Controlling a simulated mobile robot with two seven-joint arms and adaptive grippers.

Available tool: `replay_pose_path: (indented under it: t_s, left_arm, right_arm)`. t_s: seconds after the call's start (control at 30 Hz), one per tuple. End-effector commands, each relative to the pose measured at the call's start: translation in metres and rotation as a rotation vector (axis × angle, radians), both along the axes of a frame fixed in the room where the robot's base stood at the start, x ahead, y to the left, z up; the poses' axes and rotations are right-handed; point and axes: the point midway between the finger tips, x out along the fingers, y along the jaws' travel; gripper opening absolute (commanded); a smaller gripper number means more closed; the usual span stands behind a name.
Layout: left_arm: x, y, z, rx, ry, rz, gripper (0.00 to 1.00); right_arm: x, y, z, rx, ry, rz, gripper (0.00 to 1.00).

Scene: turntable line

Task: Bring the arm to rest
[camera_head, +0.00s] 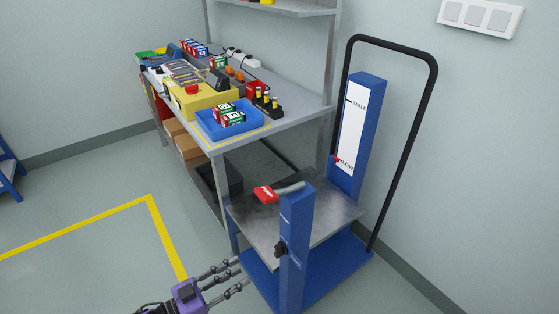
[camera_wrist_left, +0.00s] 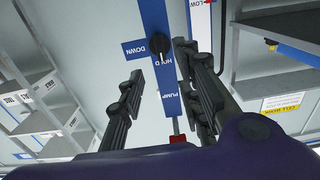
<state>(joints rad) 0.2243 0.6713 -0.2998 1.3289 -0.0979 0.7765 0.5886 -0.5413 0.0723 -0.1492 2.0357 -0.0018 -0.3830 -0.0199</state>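My left gripper (camera_head: 243,273) is low in the head view, its fingers spread with nothing between them. It is to the left of the blue post (camera_head: 295,240) of a lift cart and apart from it. A black knob (camera_head: 280,248) is on the post, up and right of the fingertips. In the left wrist view, the open left gripper (camera_wrist_left: 158,62) has its fingers on either side of the knob (camera_wrist_left: 160,43), which lies farther off. Labels there read DOWN, HOLD and PUMP. My right gripper is not in view.
The lift cart has a grey platform (camera_head: 265,228), a red-tipped lever (camera_head: 265,193) and a black push handle (camera_head: 405,150). Behind it a workbench (camera_head: 285,115) holds a blue tray (camera_head: 205,126) with small boxes and a yellow box (camera_head: 190,103). Open floor lies left.

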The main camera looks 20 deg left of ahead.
Motion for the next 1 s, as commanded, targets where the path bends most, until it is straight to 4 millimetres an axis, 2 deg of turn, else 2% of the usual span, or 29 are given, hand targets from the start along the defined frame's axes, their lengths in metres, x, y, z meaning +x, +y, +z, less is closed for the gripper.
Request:
replay_pose_path:
  t_s: [0.17,0.3,0.4,0.47,0.57,0.6,0.67,0.7,0.8,0.93,1.0]
  left_arm:
    - [0.005,0.006,-0.011,0.069,0.006,0.031,0.32]
    - [0.021,0.004,-0.021,0.203,0.032,0.113,0.32]
    - [0.008,-0.005,-0.03,0.284,0.106,0.196,0.32]
    - [-0.01,-0.011,-0.034,0.326,0.169,0.245,0.32]
    - [-0.055,-0.021,-0.035,0.381,0.307,0.325,0.32]
    - [-0.076,-0.025,-0.033,0.398,0.369,0.355,0.32]
    - [-0.11,-0.031,-0.027,0.41,0.461,0.394,0.32]
    - [-0.131,-0.035,-0.02,0.412,0.519,0.42,0.32]
    - [-0.18,-0.042,-0.001,0.387,0.64,0.479,0.32]
    - [-0.22,-0.046,0.021,0.32,0.717,0.55,0.32]
    - [-0.237,-0.046,0.023,0.301,0.743,0.573,0.32]
  right_arm:
    - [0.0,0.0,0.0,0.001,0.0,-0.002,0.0]
    - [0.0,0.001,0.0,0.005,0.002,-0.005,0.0]
    - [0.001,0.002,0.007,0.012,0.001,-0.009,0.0]
    - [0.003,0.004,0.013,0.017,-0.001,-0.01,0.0]
    - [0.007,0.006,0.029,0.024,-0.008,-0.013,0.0]
    - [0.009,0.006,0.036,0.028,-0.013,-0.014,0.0]
    - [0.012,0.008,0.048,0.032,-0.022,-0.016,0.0]
    - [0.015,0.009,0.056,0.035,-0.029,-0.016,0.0]
    - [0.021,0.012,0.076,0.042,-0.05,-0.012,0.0]
    - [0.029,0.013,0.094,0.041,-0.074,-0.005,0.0]
    - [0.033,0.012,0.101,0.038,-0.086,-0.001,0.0]
